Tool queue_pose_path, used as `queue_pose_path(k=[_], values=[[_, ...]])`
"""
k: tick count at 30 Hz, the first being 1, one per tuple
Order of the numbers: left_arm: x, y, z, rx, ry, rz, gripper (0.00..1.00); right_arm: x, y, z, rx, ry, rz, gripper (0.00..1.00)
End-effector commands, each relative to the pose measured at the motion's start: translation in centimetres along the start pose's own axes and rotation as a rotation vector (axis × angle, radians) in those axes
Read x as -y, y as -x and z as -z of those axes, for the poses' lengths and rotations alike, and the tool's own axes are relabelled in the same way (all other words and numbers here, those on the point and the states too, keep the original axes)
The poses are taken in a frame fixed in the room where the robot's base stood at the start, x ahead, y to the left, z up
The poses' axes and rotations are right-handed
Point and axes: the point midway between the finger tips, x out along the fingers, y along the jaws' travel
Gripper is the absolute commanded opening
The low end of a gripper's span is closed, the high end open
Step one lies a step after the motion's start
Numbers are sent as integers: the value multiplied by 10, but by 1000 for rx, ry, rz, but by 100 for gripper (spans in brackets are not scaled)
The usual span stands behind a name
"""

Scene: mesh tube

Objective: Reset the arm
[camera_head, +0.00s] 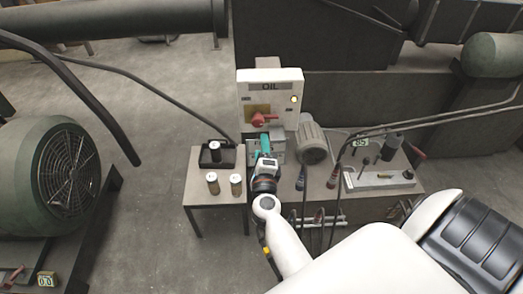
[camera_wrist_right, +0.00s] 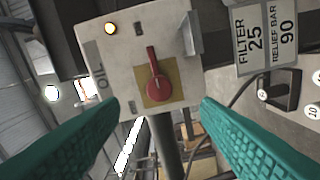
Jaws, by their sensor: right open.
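My right arm comes in from the lower right in the head view. Its right gripper (camera_head: 264,146) has teal fingers and points at the lower part of the white OIL box (camera_head: 285,84). In the right wrist view the two fingers (camera_wrist_right: 160,104) are spread wide with nothing between their tips. The red rotary handle (camera_wrist_right: 157,82) on its yellow plate shows beyond the fingertips, apart from them. The handle also shows in the head view (camera_head: 262,119), just above the gripper. A lit lamp (camera_head: 294,99) is on the box. My left gripper is not in view.
The small table (camera_head: 205,198) holds two pale canisters and a black holder with another canister. A grey motor (camera_head: 313,146) and a metal tray (camera_head: 378,185) stand right of the gripper. Hoses hang nearby. A large green machine (camera_head: 45,170) is at left; the floor between is clear.

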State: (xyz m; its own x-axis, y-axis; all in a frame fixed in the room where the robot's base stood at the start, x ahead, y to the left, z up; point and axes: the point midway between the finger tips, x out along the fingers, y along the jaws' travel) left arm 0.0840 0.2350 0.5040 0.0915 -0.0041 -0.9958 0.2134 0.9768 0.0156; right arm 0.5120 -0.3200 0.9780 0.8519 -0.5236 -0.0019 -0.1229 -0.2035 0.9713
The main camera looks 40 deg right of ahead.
Motion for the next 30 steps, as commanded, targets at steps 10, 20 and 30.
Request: queue_pose_path(k=[10, 20, 30], values=[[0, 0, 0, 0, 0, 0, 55, 0, 0, 0, 0, 0, 0, 57], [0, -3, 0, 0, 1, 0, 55, 74, 16, 12, -133, 279, 95, 57], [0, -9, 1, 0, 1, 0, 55, 295, 140, -16, -666, 1062, 411, 57]])
